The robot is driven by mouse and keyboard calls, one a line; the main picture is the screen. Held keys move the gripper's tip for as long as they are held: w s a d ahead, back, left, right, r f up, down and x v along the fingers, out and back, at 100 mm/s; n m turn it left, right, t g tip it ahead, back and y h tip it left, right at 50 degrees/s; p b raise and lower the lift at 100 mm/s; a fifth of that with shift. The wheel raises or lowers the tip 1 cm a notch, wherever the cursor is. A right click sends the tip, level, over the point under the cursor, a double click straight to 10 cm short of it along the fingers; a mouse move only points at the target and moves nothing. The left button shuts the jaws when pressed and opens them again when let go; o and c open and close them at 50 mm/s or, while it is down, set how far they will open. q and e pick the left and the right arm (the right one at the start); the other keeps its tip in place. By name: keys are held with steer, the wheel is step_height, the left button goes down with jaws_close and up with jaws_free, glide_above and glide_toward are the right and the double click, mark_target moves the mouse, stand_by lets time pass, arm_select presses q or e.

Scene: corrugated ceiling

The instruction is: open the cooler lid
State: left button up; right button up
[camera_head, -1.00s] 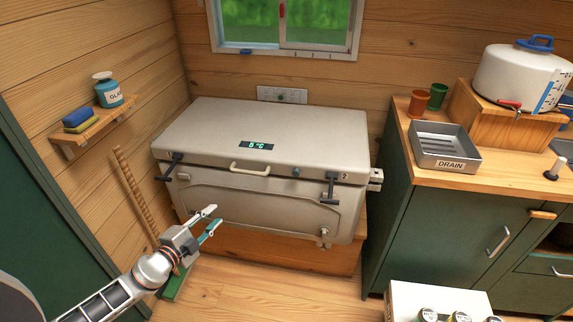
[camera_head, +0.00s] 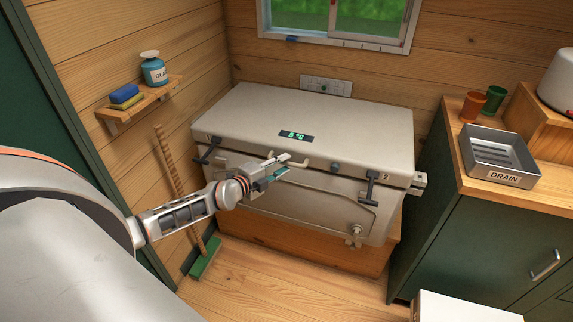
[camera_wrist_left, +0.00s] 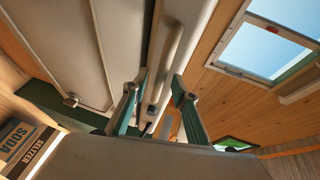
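The beige cooler (camera_head: 300,195) stands on a wooden base against the back wall. Its lid (camera_head: 330,115) lies flat and shut, with a lit display on top. A pale handle (camera_head: 298,161) sits at the lid's front edge. Dark latches hang at the front left (camera_head: 207,151) and front right (camera_head: 370,187). My left gripper (camera_head: 283,166) is at the handle's left end, partly covering it. In the left wrist view its fingers (camera_wrist_left: 157,98) are apart, and the handle (camera_wrist_left: 165,65) shows between and beyond them. Contact cannot be told. My right gripper is out of view.
A small shelf (camera_head: 140,105) with a sponge and bottle hangs on the left wall. A broom (camera_head: 205,259) leans below it. A green cabinet (camera_head: 450,245) with a drain tray (camera_head: 499,157) stands close at the cooler's right. A white box is at the bottom right.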

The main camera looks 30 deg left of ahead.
arm_select(q)
steer(key=shift+x, duration=1)
jaws_close()
